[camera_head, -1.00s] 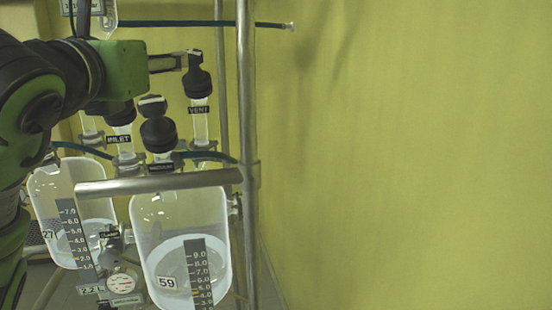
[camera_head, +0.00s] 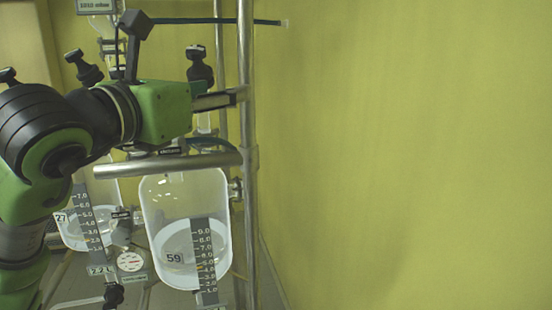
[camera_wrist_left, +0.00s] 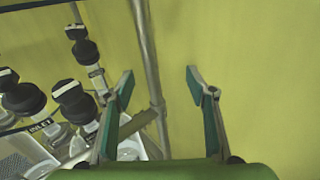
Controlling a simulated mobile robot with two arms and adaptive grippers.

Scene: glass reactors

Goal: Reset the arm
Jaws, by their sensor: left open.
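My left arm comes in from the left in the head view, bent, with its green wrist level in front of the glass reactors. My left gripper (camera_head: 222,99) points right, its tips close to the upright metal post in the picture. In the left wrist view, the left gripper (camera_wrist_left: 158,80) has its two green-padded fingers wide apart with nothing between them. The post passes behind them, nearer the left finger. The arm hides parts of the valves and tubing above the reactors. My right gripper is not in view.
The reactor marked 59 (camera_head: 155,215) and another marked 27 (camera_head: 75,238) hang below the horizontal metal bar (camera_head: 165,165). The upright post (camera_head: 248,200) stands to their right. Black valve caps (camera_head: 200,68) rise behind my wrist. Right of the post is bare yellow-green wall (camera_head: 410,150).

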